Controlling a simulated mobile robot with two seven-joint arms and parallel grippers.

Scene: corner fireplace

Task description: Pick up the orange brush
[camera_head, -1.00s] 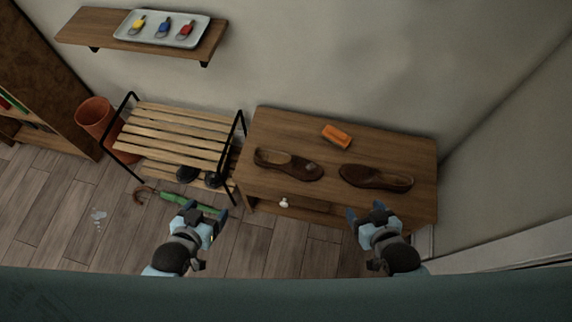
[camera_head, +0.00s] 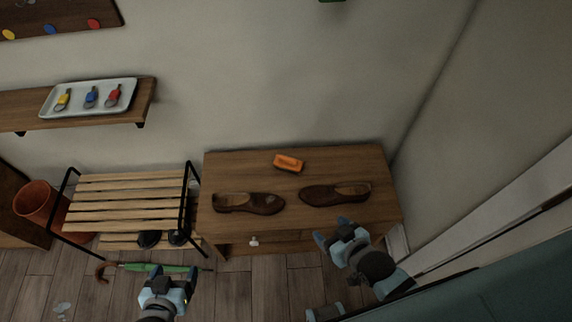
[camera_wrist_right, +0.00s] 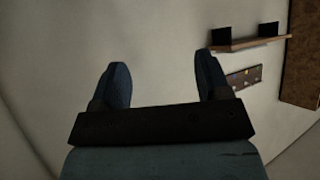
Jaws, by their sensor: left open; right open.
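The orange brush (camera_head: 289,163) lies on the wooden cabinet top (camera_head: 240,165), towards its back edge, behind and between two brown shoes. My right gripper (camera_head: 332,231) is open and empty at the cabinet's front right, in front of the right shoe and apart from the brush. My left gripper (camera_head: 170,274) is open and empty, low in front of the slatted rack, well away from the brush.
The left shoe (camera_head: 249,203) and right shoe (camera_head: 335,193) stand in front of the brush. A slatted rack (camera_head: 128,197), a green umbrella (camera_head: 160,267) and a terracotta pot (camera_head: 35,201) are at left. A wall shelf (camera_head: 146,95) holds a tray (camera_head: 127,91).

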